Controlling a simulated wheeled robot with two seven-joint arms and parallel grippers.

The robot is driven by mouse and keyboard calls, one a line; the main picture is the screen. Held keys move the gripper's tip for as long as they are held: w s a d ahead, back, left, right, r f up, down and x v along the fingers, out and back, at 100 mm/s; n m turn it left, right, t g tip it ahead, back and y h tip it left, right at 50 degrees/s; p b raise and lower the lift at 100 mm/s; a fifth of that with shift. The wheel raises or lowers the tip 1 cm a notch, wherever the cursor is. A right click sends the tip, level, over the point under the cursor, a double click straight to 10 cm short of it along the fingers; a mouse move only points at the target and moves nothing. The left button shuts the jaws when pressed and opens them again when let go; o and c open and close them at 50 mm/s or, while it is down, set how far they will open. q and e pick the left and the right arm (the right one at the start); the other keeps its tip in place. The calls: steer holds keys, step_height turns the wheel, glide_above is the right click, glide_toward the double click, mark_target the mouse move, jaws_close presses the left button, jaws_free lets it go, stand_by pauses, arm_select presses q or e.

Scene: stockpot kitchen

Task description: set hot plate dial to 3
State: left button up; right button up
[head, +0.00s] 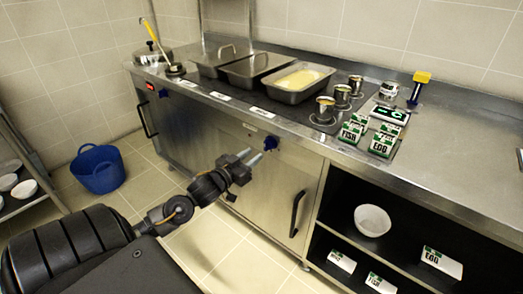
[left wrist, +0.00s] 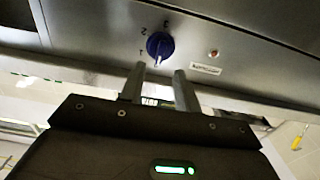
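The blue hot plate dial (head: 270,143) sits on the steel front panel of the counter. In the left wrist view the dial (left wrist: 159,46) has numbers beside it, with 1, 2 and 3 seeming to show. A pale mark appears near its lower edge, but the exact setting is hard to read. My left gripper (head: 250,159) is just to the left of and below the dial in the head view, apart from it. In the left wrist view its two fingers (left wrist: 158,85) are spread with nothing between them, below the dial. My right gripper is not in view.
A second blue knob (head: 163,93) is farther left on the panel. A red indicator light (left wrist: 213,53) and a label (left wrist: 205,69) are right of the dial. Pans (head: 297,84) and tins stand on the counter. A cabinet handle (head: 297,214) juts out below. A blue bucket (head: 98,170) stands on the floor.

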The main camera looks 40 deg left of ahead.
mark_target(265, 146)
arm_select(q)
steer(key=shift+w, duration=2.8)
jaws_close()
